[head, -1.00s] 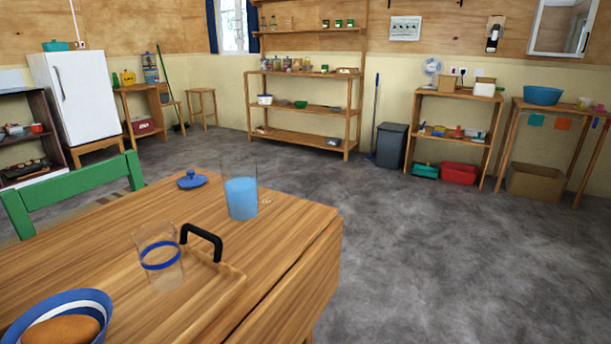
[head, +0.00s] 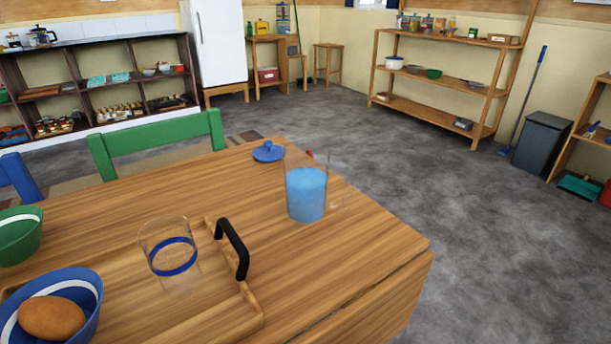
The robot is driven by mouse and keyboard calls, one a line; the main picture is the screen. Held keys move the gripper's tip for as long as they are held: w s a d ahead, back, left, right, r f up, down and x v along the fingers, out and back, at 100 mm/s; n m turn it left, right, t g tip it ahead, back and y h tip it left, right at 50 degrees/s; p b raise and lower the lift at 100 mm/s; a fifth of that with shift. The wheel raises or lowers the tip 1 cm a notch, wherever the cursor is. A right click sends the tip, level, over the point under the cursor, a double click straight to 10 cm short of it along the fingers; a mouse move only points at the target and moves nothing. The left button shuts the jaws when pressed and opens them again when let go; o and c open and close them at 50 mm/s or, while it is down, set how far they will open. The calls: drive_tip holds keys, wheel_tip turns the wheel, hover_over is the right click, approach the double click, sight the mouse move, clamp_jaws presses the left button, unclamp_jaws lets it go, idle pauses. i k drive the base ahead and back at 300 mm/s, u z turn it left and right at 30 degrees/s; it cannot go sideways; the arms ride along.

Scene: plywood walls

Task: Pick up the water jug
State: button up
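The water jug (head: 306,194) is a clear vessel with blue water in its lower part. It stands upright on the wooden table (head: 375,235), near the table's far right edge. A blue lid (head: 268,152) with a knob lies on the table just behind and left of it. My gripper is not in the head view, and nothing is seen touching the jug.
A clear glass with a blue band (head: 172,257) stands on a wooden tray with a black handle (head: 233,248), nearer than the jug. A blue bowl (head: 88,285) holds a bread roll (head: 52,317). A green bowl (head: 20,238) is at left. Green chair (head: 160,142) behind.

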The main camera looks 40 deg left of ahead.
sight(307, 163)
drive_tip(key=u, duration=0.7)
drive_tip(key=i, duration=0.9)
drive_tip(key=u, duration=0.7)
